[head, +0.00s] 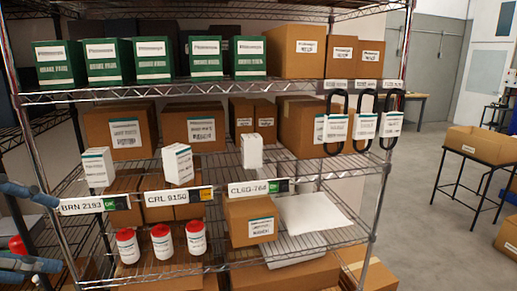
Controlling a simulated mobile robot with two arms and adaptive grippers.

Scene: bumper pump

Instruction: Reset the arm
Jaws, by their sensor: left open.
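My left gripper (57,233) reaches in at the left edge of the head view. Its two blue-grey fingers are spread one above the other, and it is open. No object shows held between the fingertips. It is beside the left end of the wire shelf rack (290,262), left of the white bottles with red caps (162,243). A red patch shows between the fingers near the picture edge; I cannot tell what it is. My right gripper is not in view.
Green boxes (152,62) and brown cartons (296,50) fill the upper shelf. Small white boxes (177,163) stand on the middle shelf. Black loops with labelled packs (336,125) hang at the right. A carton on a black stand (480,145) is far right. Open floor (425,220) lies between.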

